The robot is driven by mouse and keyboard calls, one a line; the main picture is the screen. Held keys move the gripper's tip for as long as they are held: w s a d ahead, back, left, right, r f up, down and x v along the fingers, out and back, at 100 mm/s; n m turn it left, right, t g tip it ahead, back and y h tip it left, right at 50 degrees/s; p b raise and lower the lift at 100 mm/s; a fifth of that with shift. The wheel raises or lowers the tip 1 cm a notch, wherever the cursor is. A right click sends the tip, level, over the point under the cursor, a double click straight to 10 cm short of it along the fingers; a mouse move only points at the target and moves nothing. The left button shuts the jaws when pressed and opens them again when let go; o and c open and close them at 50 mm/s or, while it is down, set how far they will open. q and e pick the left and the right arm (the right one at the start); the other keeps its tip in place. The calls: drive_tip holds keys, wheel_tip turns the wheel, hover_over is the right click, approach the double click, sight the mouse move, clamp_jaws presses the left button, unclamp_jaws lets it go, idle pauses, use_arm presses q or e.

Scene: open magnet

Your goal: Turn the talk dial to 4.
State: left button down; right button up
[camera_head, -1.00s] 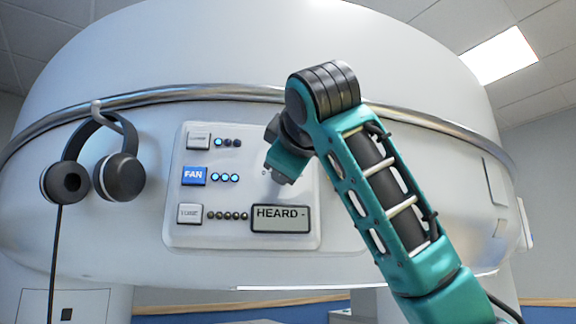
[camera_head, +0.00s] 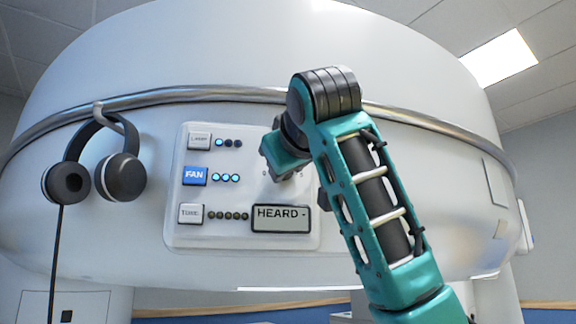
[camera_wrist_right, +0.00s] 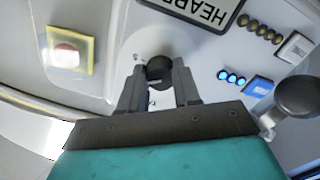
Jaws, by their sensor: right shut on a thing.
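The talk dial (camera_wrist_right: 160,70) is a dark round knob on the white panel (camera_head: 180,236), seen between my fingers in the right wrist view. My right gripper (camera_wrist_right: 158,82) is shut on it, one finger on each side. In the head view my right gripper (camera_head: 282,176) is at the panel's right part and hides the dial. The marks around the dial are too small to read. A display (camera_head: 281,218) below it reads "HEARD -". My left gripper is not in view.
Buttons for lamp (camera_head: 199,141), fan (camera_head: 194,176) and tone (camera_head: 190,213) with light rows are left of the gripper. Headphones (camera_head: 122,177) hang at the far left. A red button in a yellow frame (camera_wrist_right: 87,40) shows in the wrist view. A metal rail (camera_head: 215,91) runs above.

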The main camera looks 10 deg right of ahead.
drive_tip(key=shift+r, duration=0.1)
drive_tip(key=o, duration=1.1)
drive_tip(key=shift+c, duration=0.2)
drive_tip(key=shift+s, duration=0.1)
use_arm(q)
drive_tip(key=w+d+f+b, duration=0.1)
drive_tip(key=b, duration=0.2)
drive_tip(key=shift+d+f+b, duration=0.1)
drive_tip(key=shift+b, duration=0.2)
use_arm(e)
drive_tip(key=s, duration=1.2)
drive_tip(key=shift+s+a, duration=0.2)
drive_tip(key=shift+s, duration=0.2)
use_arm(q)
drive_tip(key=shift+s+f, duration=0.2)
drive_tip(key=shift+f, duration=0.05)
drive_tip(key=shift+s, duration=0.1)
